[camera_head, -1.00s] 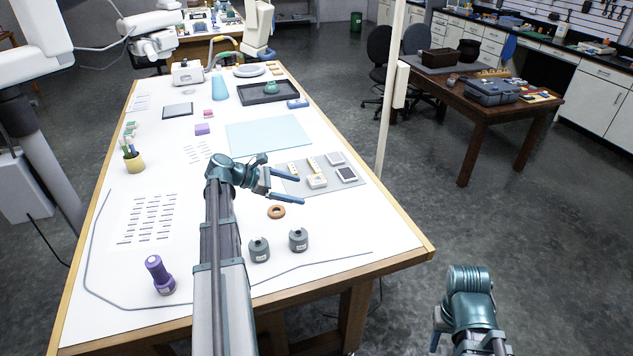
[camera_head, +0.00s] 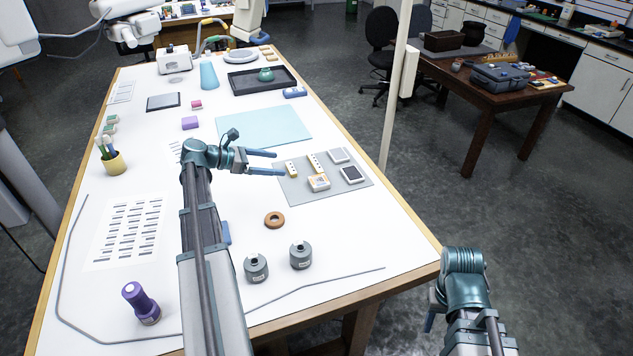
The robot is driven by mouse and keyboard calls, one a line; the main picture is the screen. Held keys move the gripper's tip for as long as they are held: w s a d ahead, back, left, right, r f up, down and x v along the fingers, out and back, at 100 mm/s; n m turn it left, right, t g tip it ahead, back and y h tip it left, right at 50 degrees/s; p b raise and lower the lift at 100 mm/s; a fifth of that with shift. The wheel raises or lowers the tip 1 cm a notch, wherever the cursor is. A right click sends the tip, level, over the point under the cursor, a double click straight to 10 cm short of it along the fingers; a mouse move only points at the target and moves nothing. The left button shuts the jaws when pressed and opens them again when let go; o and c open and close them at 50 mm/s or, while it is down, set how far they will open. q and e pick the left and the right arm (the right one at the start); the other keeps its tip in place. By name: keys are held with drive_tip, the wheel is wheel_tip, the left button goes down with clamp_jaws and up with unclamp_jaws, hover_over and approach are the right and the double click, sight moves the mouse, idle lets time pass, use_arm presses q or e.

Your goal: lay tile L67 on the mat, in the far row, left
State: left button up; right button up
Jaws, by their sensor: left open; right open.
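Several small tiles lie on a grey sheet (camera_head: 300,195) at the right side of the white table. They include a white tile with an orange mark (camera_head: 318,182), a dark-faced tile (camera_head: 352,174), a pale grey tile (camera_head: 340,156) and two narrow cream pieces (camera_head: 314,162). Their labels are too small to read, so I cannot tell which is L67. A bare light blue mat (camera_head: 264,126) lies behind the sheet. My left gripper (camera_head: 280,163) is open and empty, its fingertips near the sheet's left edge. My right gripper (camera_head: 430,321) is low beyond the table's front right corner, mostly hidden.
An orange ring (camera_head: 274,220), two grey weights (camera_head: 256,268) and a purple cylinder (camera_head: 141,304) stand toward the front. A dark tray (camera_head: 262,80) is at the back. A pen cup (camera_head: 113,163) and a printed page (camera_head: 125,230) are at the left. A grey cord runs along the front.

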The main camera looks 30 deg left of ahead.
use_arm(q)
drive_tip(key=b, duration=0.6)
approach(312, 182)
drive_tip(key=b+x, duration=0.3)
drive_tip(key=shift+w+d+f, duration=0.1)
drive_tip(key=shift+d, duration=0.25)
drive_tip(key=shift+w+d+f, duration=0.1)
drive_tip(key=shift+w+d, duration=0.25)
drive_tip(key=shift+w, duration=0.05)
drive_tip(key=b+x, duration=0.2)
drive_tip(key=x, duration=0.2)
drive_tip(key=shift+w+a+f+b, duration=0.1)
drive_tip(key=shift+w+f+b, duration=0.2)
drive_tip(key=shift+f+b, duration=0.15)
drive_tip(key=shift+w+d+f, duration=0.1)
drive_tip(key=shift+w+d, duration=0.1)
clamp_jaws()
drive_tip(key=shift+r, duration=0.2)
